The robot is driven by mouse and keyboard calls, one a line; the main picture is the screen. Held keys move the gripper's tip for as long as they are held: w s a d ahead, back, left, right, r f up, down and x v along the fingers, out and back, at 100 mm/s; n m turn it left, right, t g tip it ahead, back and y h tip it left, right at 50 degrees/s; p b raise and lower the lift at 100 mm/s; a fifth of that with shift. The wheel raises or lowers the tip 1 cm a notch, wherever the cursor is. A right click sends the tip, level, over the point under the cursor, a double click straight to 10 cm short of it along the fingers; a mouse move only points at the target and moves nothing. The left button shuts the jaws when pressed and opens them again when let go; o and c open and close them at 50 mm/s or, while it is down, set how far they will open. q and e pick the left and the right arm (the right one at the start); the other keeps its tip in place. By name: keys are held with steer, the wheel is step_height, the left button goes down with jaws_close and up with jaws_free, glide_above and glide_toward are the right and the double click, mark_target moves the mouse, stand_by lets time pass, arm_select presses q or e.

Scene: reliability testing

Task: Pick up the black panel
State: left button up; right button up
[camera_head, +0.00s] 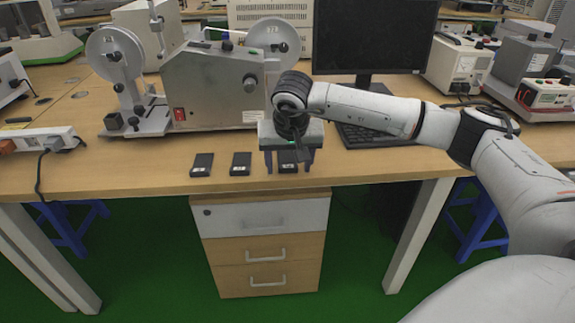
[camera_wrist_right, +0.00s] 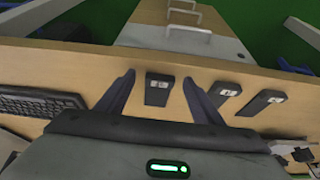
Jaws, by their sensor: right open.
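Three small black panels with white labels lie in a row near the front edge of the wooden table. In the head view they are the left panel (camera_head: 202,164), the middle panel (camera_head: 241,163) and the right panel (camera_head: 288,168). My right gripper (camera_head: 290,161) points down over the right panel, open and empty, and partly hides it. In the right wrist view that panel (camera_wrist_right: 158,92) lies between the two dark blue fingers of the gripper (camera_wrist_right: 159,79), with gaps on both sides. The other two panels (camera_wrist_right: 222,94) (camera_wrist_right: 263,102) lie outside the fingers. My left gripper is not in view.
A grey reel machine (camera_head: 210,85) stands behind the panels. A keyboard (camera_head: 372,134) and monitor (camera_head: 372,38) are behind and right of my right gripper. A power strip (camera_head: 40,140) lies at the left. The table's front strip (camera_head: 120,180) is clear.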

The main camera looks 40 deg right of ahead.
steer(key=shift+f, duration=0.1)
steer(key=shift+c, duration=0.2)
steer(key=c, duration=1.1)
steer(key=shift+w, duration=0.1)
step_height(320, 180, up, 10)
steer(key=shift+p, duration=0.6)
steer(key=shift+f+b, duration=1.8)
steer(key=shift+f, duration=1.75)
